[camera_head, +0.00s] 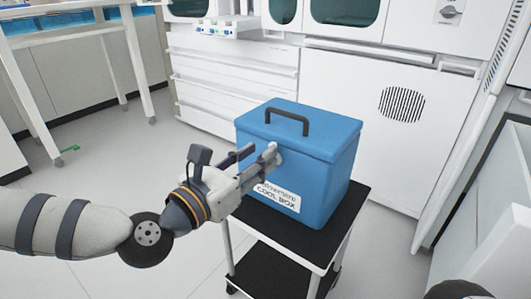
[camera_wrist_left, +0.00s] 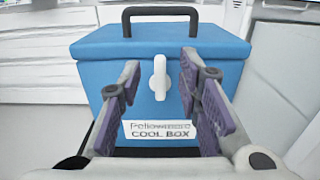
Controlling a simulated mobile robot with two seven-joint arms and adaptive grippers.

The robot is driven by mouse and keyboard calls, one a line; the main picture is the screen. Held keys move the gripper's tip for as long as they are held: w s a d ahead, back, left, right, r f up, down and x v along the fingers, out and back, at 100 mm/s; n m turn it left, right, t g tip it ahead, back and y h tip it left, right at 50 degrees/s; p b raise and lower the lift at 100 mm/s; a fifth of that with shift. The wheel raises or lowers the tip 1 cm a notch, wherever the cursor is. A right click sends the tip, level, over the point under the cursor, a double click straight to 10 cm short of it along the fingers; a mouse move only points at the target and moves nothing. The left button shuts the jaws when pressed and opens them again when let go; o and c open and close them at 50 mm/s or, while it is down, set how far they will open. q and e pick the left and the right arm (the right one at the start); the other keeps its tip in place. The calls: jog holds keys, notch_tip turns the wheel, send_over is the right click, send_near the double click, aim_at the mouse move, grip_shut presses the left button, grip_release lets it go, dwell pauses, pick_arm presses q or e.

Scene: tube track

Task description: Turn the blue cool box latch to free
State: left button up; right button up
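The blue cool box (camera_head: 325,185) stands closed on a small black-topped cart, with its lid on and a dark handle on top. In the left wrist view the box (camera_wrist_left: 110,60) fills the middle, and its white latch (camera_wrist_left: 159,78) hangs upright on the front face, above the "COOL BOX" label. My left gripper (camera_head: 258,158) is in front of the box's front face. In the left wrist view its two purple-padded fingers (camera_wrist_left: 161,66) are apart, one on each side of the latch, with gaps visible. In the head view the fingers largely hide the latch. My right gripper is out of view.
The cart (camera_head: 350,205) has a black top and a lower shelf. White cabinets (camera_head: 230,85) stand behind it, and a white panel (camera_head: 500,215) stands at the right. A white-legged table (camera_head: 110,65) is at the far left. The floor left of the cart is mostly clear.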

pick_arm(q)
jog(key=x, duration=0.3)
jog(key=shift+w+d, duration=0.1)
jog(key=shift+w, duration=0.05)
jog(key=shift+c, duration=0.3)
grip_shut()
